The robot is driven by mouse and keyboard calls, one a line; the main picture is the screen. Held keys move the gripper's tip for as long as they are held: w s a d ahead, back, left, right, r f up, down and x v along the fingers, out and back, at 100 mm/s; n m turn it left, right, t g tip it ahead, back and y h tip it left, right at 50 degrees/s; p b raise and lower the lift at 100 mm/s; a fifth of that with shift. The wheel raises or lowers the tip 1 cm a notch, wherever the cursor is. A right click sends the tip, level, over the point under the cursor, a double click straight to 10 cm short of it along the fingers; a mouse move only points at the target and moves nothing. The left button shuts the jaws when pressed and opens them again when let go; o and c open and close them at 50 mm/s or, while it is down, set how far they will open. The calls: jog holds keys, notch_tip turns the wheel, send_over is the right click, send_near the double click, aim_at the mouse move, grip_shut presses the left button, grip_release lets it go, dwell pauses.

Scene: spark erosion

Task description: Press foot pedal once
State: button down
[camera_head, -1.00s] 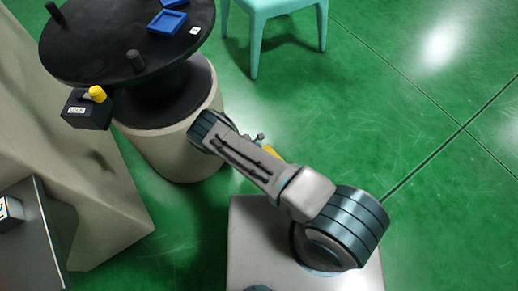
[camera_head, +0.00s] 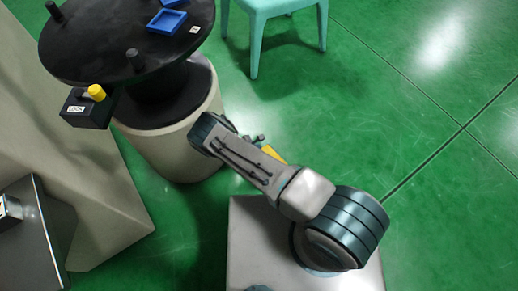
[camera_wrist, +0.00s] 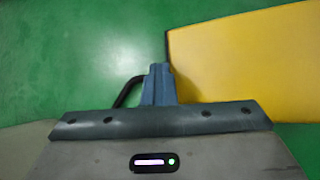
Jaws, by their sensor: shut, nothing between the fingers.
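The foot pedal shows as a yellow piece (camera_head: 273,153) on the green floor, mostly hidden behind my arm in the head view. In the wrist view the yellow pedal (camera_wrist: 245,55) fills the upper right, seen from close by. My gripper (camera_wrist: 158,70) is shut and empty. In that view its fingertips lie just left of the pedal's left edge, over green floor; I cannot tell their height or whether they touch the pedal. In the head view only a small grey part of my gripper (camera_head: 257,139) shows beside the yellow.
A round black table (camera_head: 100,55) on a beige pedestal (camera_head: 180,150) stands at the upper left, close to my arm. A black box with a yellow button (camera_head: 97,92) is at its edge. A turquoise stool (camera_head: 275,8) stands at the top. The floor at right is clear.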

jog(key=shift+s+d+f, duration=0.4)
jog(key=shift+s+f, duration=0.25)
jog(key=shift+f, duration=0.15)
dwell(0.4)
jog(key=shift+r, duration=0.1)
jog(key=shift+w+a+r+p, duration=0.1)
jog(key=shift+w+r+p, duration=0.05)
jog(key=shift+r+p, duration=1)
jog(key=shift+w+r, duration=0.1)
jog(key=shift+r, duration=0.05)
jog(key=shift+w+a, duration=0.1)
jog(key=shift+r, duration=0.15)
jog(key=shift+w+a+r, duration=0.1)
jog(key=shift+w+r, duration=0.05)
jog(key=shift+r, duration=0.1)
jog(key=r, duration=0.1)
jog(key=w+r+p, duration=0.1)
jog(key=a+r, duration=0.1)
jog(key=r, duration=0.1)
jog(key=shift+w+p, duration=0.2)
jog(key=shift+p, duration=0.15)
